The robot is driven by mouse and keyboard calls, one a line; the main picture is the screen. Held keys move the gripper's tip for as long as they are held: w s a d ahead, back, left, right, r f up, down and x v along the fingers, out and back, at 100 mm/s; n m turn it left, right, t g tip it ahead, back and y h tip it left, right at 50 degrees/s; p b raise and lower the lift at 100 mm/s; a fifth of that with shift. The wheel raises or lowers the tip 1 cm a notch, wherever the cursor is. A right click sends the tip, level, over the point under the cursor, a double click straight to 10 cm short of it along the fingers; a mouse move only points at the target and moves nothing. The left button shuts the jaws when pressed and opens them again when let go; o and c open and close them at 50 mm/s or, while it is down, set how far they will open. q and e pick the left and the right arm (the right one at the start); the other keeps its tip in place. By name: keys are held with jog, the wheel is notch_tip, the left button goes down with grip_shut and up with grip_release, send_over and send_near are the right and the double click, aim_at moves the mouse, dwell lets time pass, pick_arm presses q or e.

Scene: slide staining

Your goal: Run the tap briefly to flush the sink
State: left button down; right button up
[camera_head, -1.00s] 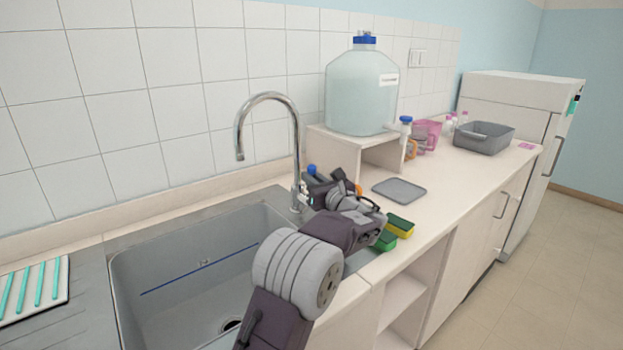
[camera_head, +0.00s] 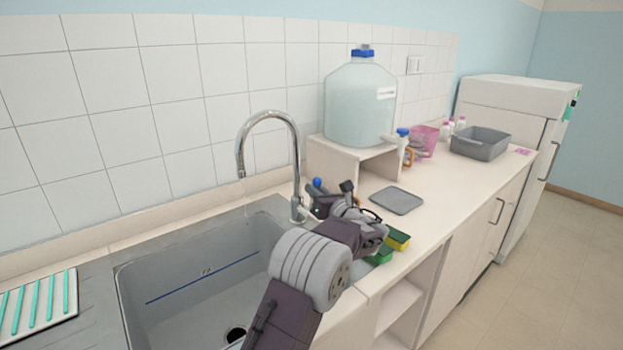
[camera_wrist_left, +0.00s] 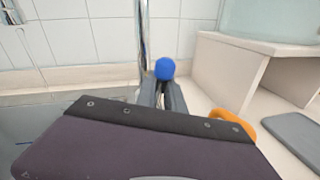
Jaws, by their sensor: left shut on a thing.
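The chrome tap (camera_head: 296,150) arches over the grey sink (camera_head: 165,312). A thin, clear stream of water (camera_head: 244,205) falls from its spout; the wrist view also shows water below the spout at upper left. The tap's blue-tipped handle (camera_head: 317,183) sits beside the tap's base. My left gripper (camera_head: 320,198) is shut on the handle, just under the blue knob (camera_wrist_left: 165,68), with its fingers (camera_wrist_left: 162,92) close together. The handle's lower part is hidden by the gripper. The dark drain (camera_head: 236,334) shows in the sink floor.
A large water jug (camera_head: 360,105) stands on a white riser (camera_head: 330,158) behind the gripper. A sponge (camera_head: 397,238) and a grey plate (camera_head: 397,201) lie to its right. A grey basin (camera_head: 480,143) stands farther along the counter. A rack with teal bars (camera_head: 38,305) lies left of the sink.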

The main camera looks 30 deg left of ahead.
pick_arm(q)
jog(key=shift+w+d+r+m+p, duration=0.1)
jog(key=shift+w+m+p, duration=0.2)
jog(key=shift+m+p, duration=0.1)
jog(key=c, duration=1.5)
grip_release()
jog(key=shift+o, duration=0.2)
jog(key=v, duration=0.9)
jog(key=shift+d, duration=0.1)
